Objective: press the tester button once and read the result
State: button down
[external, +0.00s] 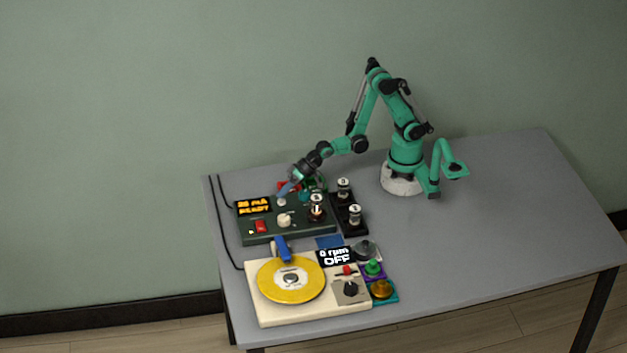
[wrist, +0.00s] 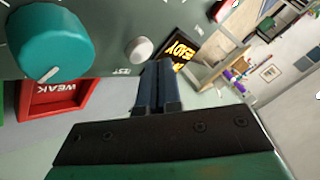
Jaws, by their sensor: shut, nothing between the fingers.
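The dark green tester (external: 262,237) stands at the table's left side. Its screen (external: 254,206) is lit with orange text, a first line hard to read, then READY; the word also shows on the screen in the wrist view (wrist: 181,50). A small round whitish button (external: 281,202) sits right of the screen; it also shows in the wrist view (wrist: 141,49). A teal knob (wrist: 58,46) is beside it. My gripper (external: 284,190) is shut and empty, its blue fingertips (wrist: 158,66) close to the button. I cannot tell whether they touch it. A tube (external: 316,204) stands in the tester.
A red bin marked WEAK (wrist: 62,98) lies behind the tester. A black rack (external: 348,222) with two tubes stands at its right. A cream turntable unit (external: 262,313) reading 0 rpm OFF is in front, with several coloured items beside it. The table's right side is clear.

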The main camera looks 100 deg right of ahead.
aim_at(286, 199)
jog(key=shift+f, duration=0.2)
jog(key=shift+f, duration=0.4)
dwell(0.6)
jog(key=shift+r, duration=0.85)
jog(key=shift+r, duration=2.5)
